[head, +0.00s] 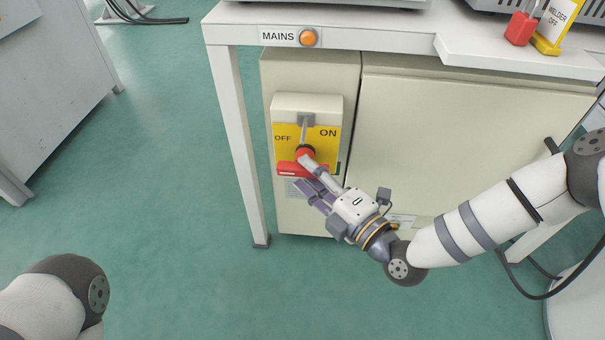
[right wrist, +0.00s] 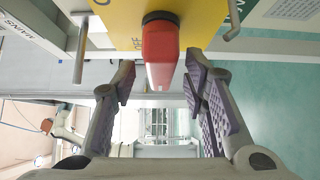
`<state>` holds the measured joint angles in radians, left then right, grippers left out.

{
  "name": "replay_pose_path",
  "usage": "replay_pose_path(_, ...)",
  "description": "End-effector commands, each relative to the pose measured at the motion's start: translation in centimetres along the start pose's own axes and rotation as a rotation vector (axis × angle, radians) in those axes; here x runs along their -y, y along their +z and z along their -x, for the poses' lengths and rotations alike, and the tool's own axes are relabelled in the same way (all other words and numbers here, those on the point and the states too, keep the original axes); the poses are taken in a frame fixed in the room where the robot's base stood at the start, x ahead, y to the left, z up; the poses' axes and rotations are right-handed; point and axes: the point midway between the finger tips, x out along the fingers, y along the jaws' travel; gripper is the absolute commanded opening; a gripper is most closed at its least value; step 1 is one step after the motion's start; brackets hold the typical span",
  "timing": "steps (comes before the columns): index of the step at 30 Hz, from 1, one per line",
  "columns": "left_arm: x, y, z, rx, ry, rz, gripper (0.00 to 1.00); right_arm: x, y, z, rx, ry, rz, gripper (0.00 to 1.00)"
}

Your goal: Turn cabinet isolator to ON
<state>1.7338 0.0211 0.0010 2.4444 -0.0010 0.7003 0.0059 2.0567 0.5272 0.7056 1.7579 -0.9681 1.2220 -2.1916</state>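The cabinet isolator is a beige box (head: 306,102) with a yellow plate (head: 329,146), marked OFF on the left and ON on the right. In the right wrist view the red handle (right wrist: 160,52) lies ahead of and between my fingers. My right gripper (head: 309,176) is open at the handle, with visible gaps on both sides in the wrist view (right wrist: 160,78). My left gripper is out of view; only part of its arm shows at the lower left.
The isolator is on a beige cabinet (head: 460,145) under a white bench (head: 385,36). An orange MAINS lamp (head: 308,38) is on the bench edge. A red padlock (head: 519,28) and yellow WELDER OFF tag (head: 556,22) are on top.

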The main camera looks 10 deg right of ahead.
Motion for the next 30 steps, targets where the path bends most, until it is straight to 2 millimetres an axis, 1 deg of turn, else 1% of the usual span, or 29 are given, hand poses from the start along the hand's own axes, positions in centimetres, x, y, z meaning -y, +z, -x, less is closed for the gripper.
replay_pose_path(1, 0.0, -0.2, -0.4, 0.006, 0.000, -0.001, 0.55, 0.3, -0.1, -0.8, 0.000, -0.001, -0.002, 0.40)
replay_pose_path(3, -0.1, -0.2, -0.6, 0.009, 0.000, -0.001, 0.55, 0.3, -0.1, -1.6, -0.001, -0.002, -0.001, 0.40)
replay_pose_path(5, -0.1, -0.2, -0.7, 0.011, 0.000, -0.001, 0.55, 0.2, -0.1, -2.1, -0.001, -0.002, -0.001, 0.40)
replay_pose_path(13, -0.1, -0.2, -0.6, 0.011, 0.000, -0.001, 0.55, 0.0, -0.1, -2.4, -0.001, -0.003, -0.001, 0.40)
replay_pose_path(14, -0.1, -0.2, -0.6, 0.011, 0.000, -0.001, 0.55, 0.0, -0.1, -2.4, -0.001, -0.003, -0.001, 0.35)
replay_pose_path(15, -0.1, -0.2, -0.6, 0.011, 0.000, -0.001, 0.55, 0.0, -0.1, -2.3, -0.001, -0.003, -0.001, 0.26)
replay_pose_path(17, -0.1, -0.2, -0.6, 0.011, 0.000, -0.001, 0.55, 0.0, -0.1, -2.3, -0.001, -0.003, -0.001, 0.13)
replay_pose_path(18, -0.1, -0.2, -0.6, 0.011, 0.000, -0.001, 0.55, 0.0, -0.1, -2.3, -0.001, -0.003, -0.002, 0.04)
replay_pose_path(25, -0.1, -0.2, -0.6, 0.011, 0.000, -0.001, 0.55, 0.0, -0.1, -2.3, -0.001, 0.004, -0.007, 0.03)
replay_pose_path(30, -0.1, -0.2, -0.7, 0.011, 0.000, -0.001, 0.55, 0.1, -0.1, -2.4, -0.002, 0.041, -0.042, 0.03)
